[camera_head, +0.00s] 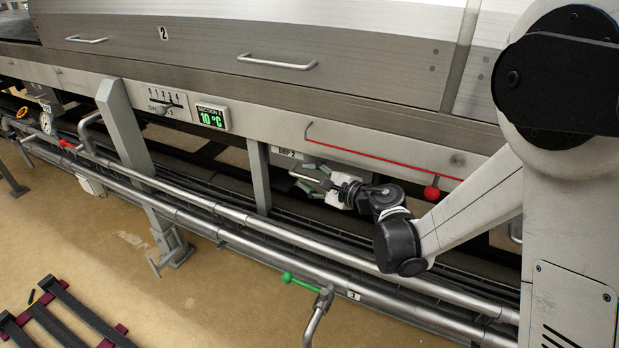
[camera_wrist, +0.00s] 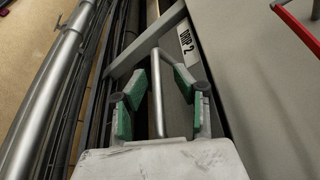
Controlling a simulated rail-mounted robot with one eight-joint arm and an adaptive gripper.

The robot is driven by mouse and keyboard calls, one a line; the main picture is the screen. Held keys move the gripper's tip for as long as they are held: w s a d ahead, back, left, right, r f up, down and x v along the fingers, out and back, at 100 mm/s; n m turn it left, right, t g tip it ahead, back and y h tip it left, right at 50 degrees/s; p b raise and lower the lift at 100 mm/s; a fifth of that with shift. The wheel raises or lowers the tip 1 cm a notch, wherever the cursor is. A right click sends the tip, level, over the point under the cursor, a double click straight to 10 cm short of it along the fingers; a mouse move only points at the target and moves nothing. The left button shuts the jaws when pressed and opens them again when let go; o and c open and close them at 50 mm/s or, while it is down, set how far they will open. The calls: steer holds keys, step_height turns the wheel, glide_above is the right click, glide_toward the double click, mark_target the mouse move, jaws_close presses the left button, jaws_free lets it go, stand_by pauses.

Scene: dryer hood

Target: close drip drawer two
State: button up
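Drip drawer two shows in the wrist view by its front and its label reading DRIP 2 (camera_wrist: 187,42). Its handle (camera_wrist: 157,98) is a bent metal bar that stands out from the front. My gripper (camera_wrist: 160,82) has its green-padded fingers on both sides of this bar, with visible gaps. It is open and holds nothing. In the head view my gripper (camera_head: 311,178) is under the machine's front beam, at the drawer handle. My wrist hides part of the drawer there, and I cannot tell how far it is pulled out.
A grey post (camera_head: 260,178) stands left of the drawer.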

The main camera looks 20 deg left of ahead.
steer(key=v, duration=1.2)
